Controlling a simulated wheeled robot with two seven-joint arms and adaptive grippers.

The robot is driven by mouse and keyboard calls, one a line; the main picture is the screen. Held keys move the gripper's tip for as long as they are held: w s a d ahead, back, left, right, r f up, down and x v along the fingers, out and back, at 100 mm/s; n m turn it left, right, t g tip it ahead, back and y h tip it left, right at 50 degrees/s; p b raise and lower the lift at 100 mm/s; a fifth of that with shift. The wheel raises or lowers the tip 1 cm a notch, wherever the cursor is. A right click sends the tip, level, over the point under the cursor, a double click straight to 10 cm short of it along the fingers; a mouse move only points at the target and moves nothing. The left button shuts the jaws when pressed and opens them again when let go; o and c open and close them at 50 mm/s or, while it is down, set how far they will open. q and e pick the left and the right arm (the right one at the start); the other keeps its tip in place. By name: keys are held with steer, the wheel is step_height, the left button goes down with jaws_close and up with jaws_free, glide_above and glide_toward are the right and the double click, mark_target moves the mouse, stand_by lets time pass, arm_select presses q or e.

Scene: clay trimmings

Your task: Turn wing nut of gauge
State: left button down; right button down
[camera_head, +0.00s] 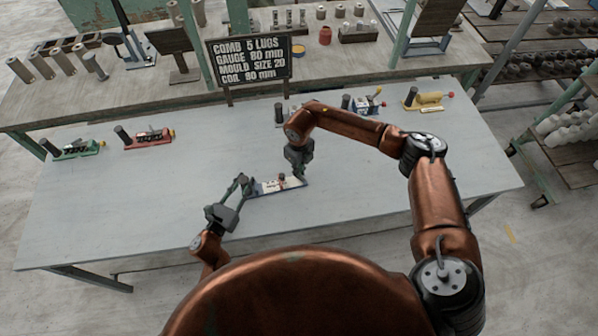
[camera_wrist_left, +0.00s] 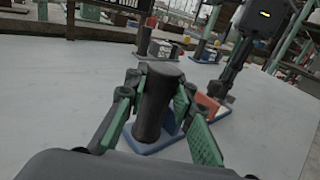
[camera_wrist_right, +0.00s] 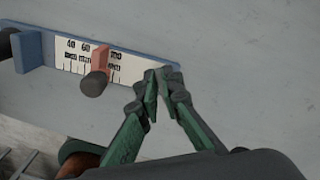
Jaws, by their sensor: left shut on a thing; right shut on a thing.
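The gauge has a blue base (camera_head: 254,195) with a white scale (camera_wrist_right: 130,68) and lies in front of me on the table. A red slider (camera_wrist_right: 100,58) crosses the scale just right of the 60 mark, with a dark round knob (camera_wrist_right: 94,84) at its front. I cannot make out wings on it. My left gripper (camera_wrist_left: 160,88) is shut around the dark upright handle (camera_wrist_left: 157,108) at the gauge's left end. My right gripper (camera_wrist_right: 166,76) has its tips nearly together at the gauge's right end, apart from the knob; what they pinch is mostly hidden.
A sign (camera_head: 250,62) reads "GAUGE 80 mm". A green-based device (camera_head: 76,150) and a red-based one (camera_head: 148,139) stand on the table's left. A blue-based one (camera_head: 366,106) and a yellow one (camera_head: 427,100) stand at the back right.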

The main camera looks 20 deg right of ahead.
steer(key=shift+w+d+m, duration=0.1)
steer(key=shift+d+m, duration=0.1)
steer(key=shift+m, duration=1.4)
steer(key=c, duration=2.1)
jaws_free()
step_height(320, 180, up, 12)
arm_select(q)
steer(key=c, duration=1.6)
jaws_free()
